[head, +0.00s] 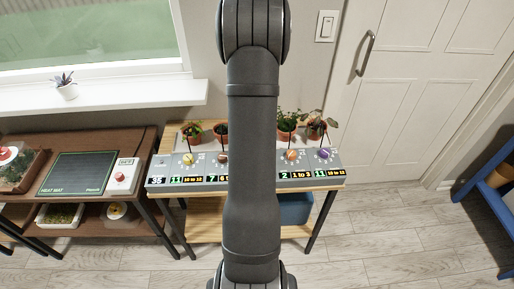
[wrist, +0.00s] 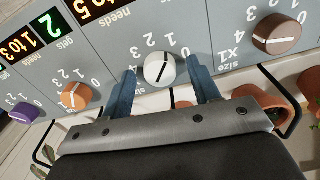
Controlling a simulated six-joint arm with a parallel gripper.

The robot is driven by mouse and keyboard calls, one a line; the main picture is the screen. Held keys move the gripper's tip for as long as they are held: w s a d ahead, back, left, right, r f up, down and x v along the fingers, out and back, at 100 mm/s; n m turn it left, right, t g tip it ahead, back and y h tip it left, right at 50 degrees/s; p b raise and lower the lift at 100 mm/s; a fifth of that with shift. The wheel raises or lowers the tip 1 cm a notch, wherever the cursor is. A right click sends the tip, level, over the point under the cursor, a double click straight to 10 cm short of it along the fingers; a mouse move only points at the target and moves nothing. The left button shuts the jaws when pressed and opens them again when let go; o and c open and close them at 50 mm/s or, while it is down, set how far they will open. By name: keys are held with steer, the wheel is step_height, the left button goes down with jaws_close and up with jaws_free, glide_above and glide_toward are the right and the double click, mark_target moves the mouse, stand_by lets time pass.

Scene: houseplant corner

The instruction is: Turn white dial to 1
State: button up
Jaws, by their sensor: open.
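The white dial (wrist: 160,69) shows in the wrist view on the grey panel, with a dark line across its face slanting from lower left to upper right. Numbers are printed around it, upside down in this view. I cannot tell for certain which number the line marks. My gripper (wrist: 162,66) is open, with one blue finger on each side of the dial. There seems to be a gap at both sides; contact is not clear. In the head view my arm hides the white dial and my gripper.
An orange dial (wrist: 76,95) and a brown dial (wrist: 277,34) sit on either side, with a purple dial (wrist: 25,113) farther left. Potted plants (head: 287,122) stand behind the panel (head: 160,180). Thin black stakes and pots are close to my gripper. A heat mat (head: 78,172) is on the left table.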

step_height(320, 180, up, 17)
steer(key=shift+r, duration=0.2)
steer(key=shift+f, duration=0.1)
stand_by(0.6)
step_height(320, 180, down, 17)
steer(key=shift+f, duration=0.15)
stand_by(0.4)
steer(key=shift+f, duration=0.1)
steer(key=n, duration=0.8)
step_height(320, 180, up, 11)
stand_by(2.5)
steer(key=shift+f, duration=0.1)
stand_by(1.2)
